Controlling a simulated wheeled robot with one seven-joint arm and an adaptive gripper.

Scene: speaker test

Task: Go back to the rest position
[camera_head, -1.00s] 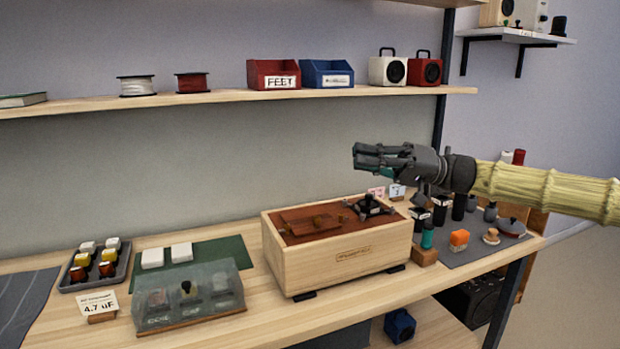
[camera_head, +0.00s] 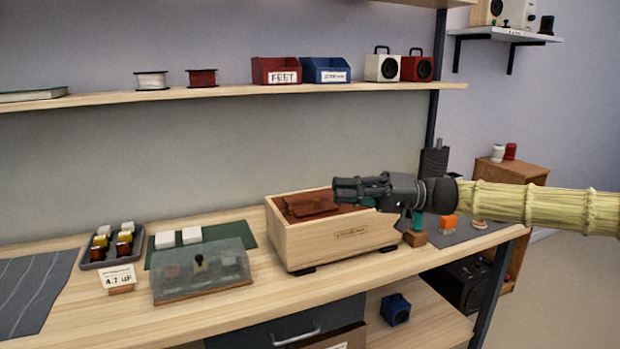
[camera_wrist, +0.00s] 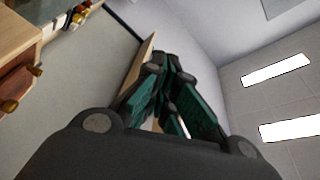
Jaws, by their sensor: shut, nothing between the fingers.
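My gripper (camera_head: 345,190) is shut and empty in the head view. It appears in front of the right part of the open wooden speaker box (camera_head: 337,243) and hides some of it. I cannot tell its exact height above the box. In the wrist view my gripper's green-padded fingers (camera_wrist: 172,72) are together, with nothing between them. My arm reaches in from the right edge of the head view.
A clear-lidded case (camera_head: 202,271), a tray of capacitors (camera_head: 88,264) and a label card (camera_head: 118,278) stand on the bench's left. A grey mat (camera_head: 478,235) holds small parts at right. A shelf (camera_head: 220,92) with bins and speakers runs above.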

